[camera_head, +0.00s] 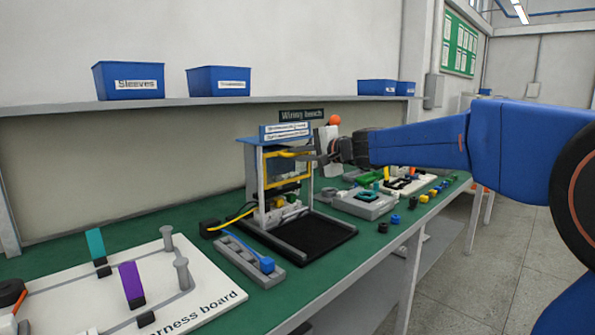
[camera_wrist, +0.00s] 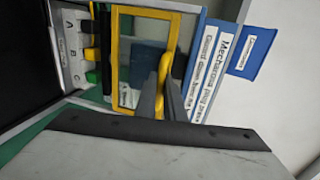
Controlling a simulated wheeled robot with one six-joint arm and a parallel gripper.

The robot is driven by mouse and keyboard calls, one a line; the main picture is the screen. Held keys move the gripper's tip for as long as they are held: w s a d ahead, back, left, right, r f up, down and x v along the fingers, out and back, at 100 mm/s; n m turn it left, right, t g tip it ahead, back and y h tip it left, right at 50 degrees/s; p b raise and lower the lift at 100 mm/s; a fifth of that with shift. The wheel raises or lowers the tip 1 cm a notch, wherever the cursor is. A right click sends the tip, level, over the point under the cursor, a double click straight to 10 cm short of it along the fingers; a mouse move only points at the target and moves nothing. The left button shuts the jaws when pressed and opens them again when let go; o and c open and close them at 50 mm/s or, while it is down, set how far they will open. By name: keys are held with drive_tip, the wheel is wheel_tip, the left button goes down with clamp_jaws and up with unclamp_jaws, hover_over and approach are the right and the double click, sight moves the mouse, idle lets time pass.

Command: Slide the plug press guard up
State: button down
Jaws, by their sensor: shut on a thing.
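The plug press (camera_head: 254,180) stands on the green bench, with a blue top and a sign (camera_wrist: 215,62) on its head. Its guard, a yellow-framed clear panel (camera_head: 302,176), sits in the upper part of the press front, just under the sign. Open space with the plug tooling (camera_head: 275,213) shows below it. The guard frame also shows in the wrist view (camera_wrist: 121,60), where the picture is turned sideways. My gripper (camera_head: 314,156) is at the guard's front, its fingers (camera_wrist: 166,88) shut on the yellow guard handle (camera_wrist: 170,50). The fingers partly hide the handle.
A black mat in a grey frame (camera_head: 312,240) lies before the press. A grey holder with a blue knob (camera_head: 248,260) and the white harness board (camera_head: 205,292) are at left. Fixtures and small parts (camera_head: 365,204) are at right. Blue bins (camera_head: 128,80) stand on the shelf behind.

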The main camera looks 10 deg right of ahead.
drive_tip(key=shift+r, duration=0.4)
drive_tip(key=c, duration=1.8)
unclamp_jaws()
drive_tip(key=shift+c, duration=0.2)
drive_tip(key=v, duration=1.7)
drive_tip(key=shift+s+d, duration=0.1)
drive_tip(key=shift+s, duration=0.05)
